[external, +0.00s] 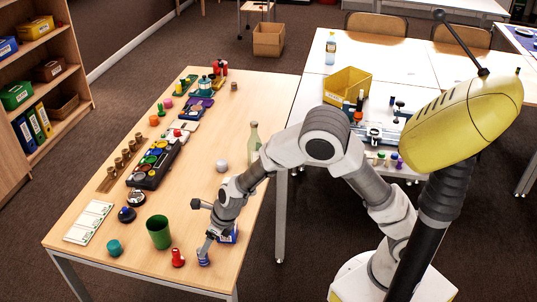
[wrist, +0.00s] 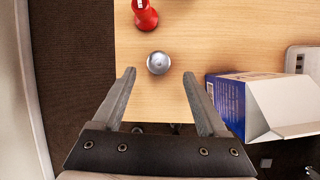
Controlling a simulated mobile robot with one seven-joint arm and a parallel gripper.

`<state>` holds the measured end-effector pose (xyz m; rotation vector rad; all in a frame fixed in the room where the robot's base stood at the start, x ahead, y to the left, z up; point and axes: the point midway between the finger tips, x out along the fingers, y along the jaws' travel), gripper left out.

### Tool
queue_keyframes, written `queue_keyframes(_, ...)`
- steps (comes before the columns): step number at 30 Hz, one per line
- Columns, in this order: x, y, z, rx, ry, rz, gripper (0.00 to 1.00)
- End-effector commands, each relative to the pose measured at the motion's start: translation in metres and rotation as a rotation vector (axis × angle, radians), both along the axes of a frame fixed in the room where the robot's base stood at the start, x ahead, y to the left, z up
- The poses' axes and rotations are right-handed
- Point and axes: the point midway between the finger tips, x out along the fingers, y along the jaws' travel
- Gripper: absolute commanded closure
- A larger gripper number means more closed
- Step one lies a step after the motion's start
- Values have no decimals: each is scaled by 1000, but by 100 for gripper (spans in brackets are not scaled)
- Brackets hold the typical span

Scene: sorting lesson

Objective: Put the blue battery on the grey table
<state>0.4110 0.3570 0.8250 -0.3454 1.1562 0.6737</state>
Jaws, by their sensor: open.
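The blue battery (external: 203,258) stands on the wooden table near its front edge, partly hidden by my gripper in the external view. In the wrist view a round silver top (wrist: 158,63), which seems to be its end seen from above, shows between and just beyond my fingertips. My gripper (external: 206,247) points down at it, open and empty; its two fingers also show in the wrist view (wrist: 158,76). I cannot tell whether they touch it. The pale grey table (external: 410,62) stands to the right, behind my arm.
A red piece (external: 178,258) stands close left of the battery; it also shows in the wrist view (wrist: 145,16). A blue and white box (wrist: 229,98) lies close right of my fingers. A green cup (external: 159,232) and a bottle (external: 254,142) stand farther back. A yellow bin (external: 347,88) is on the grey table.

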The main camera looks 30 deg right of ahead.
Motion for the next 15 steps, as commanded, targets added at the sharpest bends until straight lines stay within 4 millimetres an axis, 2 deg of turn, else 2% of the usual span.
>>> queue_keyframes(1, 1, 1, -6, 0, 0, 0, 24)
queue_keyframes(8, 4, 5, -17, 0, 0, 0, 24)
queue_keyframes(15, 10, 17, -50, 0, 1, 1, 24)
